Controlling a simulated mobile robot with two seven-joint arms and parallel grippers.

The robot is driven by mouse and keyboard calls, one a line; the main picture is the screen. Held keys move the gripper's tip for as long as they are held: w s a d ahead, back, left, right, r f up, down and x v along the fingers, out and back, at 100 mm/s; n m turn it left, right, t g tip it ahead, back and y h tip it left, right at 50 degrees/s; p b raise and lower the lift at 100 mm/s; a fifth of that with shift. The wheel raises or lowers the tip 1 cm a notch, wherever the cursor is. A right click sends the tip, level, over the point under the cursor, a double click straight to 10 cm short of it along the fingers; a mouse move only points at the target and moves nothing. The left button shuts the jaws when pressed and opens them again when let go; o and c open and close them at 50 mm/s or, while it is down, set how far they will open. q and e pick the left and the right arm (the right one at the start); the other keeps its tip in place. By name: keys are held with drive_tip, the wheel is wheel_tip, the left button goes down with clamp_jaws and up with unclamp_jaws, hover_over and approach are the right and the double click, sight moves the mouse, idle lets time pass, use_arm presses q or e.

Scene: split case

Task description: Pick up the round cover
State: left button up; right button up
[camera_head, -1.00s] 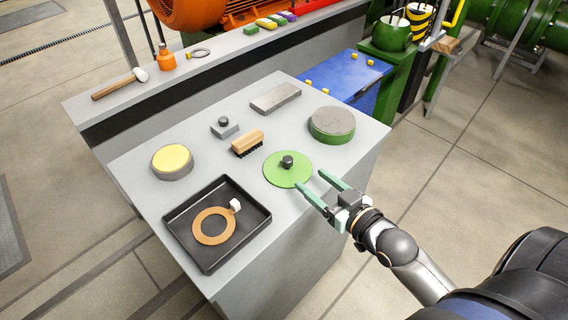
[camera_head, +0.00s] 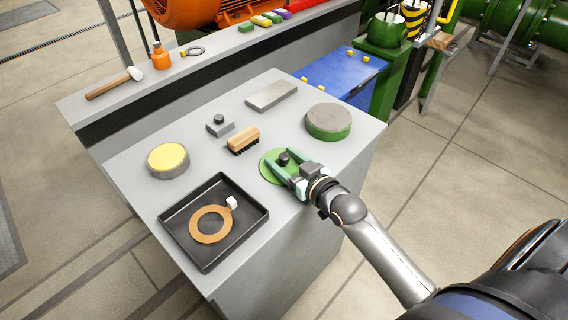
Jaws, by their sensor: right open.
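The round cover (camera_head: 268,170) is a flat green disc with a black knob (camera_head: 284,158) at its middle. It lies on the grey bench top (camera_head: 225,165), near the right edge. My right gripper (camera_head: 283,162) is open over the cover, with its two pale green fingers on either side of the knob. Whether the fingers touch the knob I cannot tell. The gripper and wrist hide the cover's right part. My left gripper is not in view.
A black tray (camera_head: 208,265) with a copper ring (camera_head: 194,226) stands front left. A yellow-topped round tin (camera_head: 167,158), a brush (camera_head: 243,139), a grey block (camera_head: 271,95) and a green-sided round part (camera_head: 329,121) stand around the cover.

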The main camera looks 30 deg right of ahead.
drive_tip(key=shift+c, duration=0.3)
clamp_jaws()
idle(1.1)
drive_tip(key=shift+r, duration=0.1)
